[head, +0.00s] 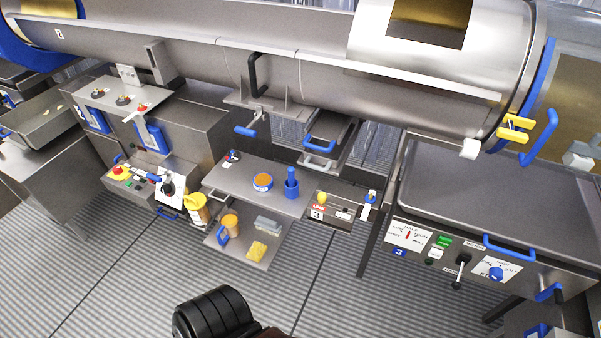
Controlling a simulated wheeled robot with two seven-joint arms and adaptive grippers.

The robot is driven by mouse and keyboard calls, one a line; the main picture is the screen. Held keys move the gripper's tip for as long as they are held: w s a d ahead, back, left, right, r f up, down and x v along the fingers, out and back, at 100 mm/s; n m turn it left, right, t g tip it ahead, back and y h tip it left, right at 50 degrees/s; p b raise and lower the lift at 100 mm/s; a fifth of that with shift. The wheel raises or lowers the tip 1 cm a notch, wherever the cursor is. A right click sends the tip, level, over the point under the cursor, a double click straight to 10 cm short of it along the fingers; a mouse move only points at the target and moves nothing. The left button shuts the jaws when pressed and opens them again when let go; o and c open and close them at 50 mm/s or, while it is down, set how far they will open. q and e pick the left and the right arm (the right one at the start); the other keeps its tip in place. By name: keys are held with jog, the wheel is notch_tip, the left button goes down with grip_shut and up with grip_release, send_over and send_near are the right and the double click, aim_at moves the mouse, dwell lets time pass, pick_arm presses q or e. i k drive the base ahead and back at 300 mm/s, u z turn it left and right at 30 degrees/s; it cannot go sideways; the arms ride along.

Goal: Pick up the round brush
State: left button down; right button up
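A grey and pale block-shaped item (268,225), perhaps a brush, lies on the lower shelf. Neither of my grippers can be made out in the head view.
The lower shelf (238,258) also holds a yellow sponge (257,251) and an orange-topped container (230,223). A yellow jar (197,210) stands left of it. A large steel drum (320,60) hangs above. Control panels flank the stand. Striped floor (150,290) in front is mostly clear.

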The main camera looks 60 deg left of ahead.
aim_at(291, 170)
jog(key=u, duration=1.85)
